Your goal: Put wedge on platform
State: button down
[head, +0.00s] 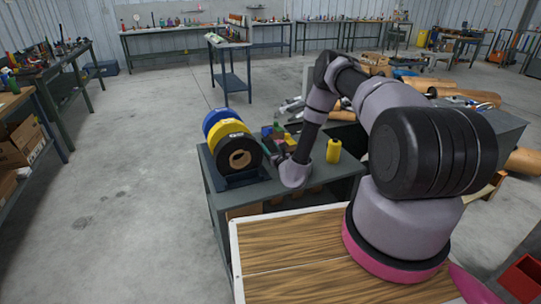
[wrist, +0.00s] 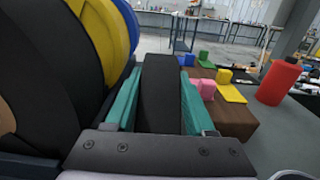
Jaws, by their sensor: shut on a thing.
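In the wrist view my gripper (wrist: 158,85) has its two teal fingers closed on a dark, nearly black piece (wrist: 158,98), which I take to be the wedge. Its full shape cannot be told from this end. In the head view my gripper is hidden behind my arm, over the grey worktable. To the right of the fingers are brown blocks (wrist: 232,118) that look like platforms. Pink (wrist: 208,90), yellow (wrist: 232,94), green and blue pieces sit on or beside them. The held piece is to the left of these blocks and apart from them.
Large blue, yellow and black rings (head: 238,155) stand in a rack at the table's left, close beside my gripper. In the wrist view a red cylinder (wrist: 278,82) stands at the right.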

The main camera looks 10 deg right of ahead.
jog(key=shift+f, duration=1.85)
jog(key=shift+f, duration=0.2)
jog(key=shift+c, duration=1.2)
grip_release()
jog(key=shift+r, duration=0.1)
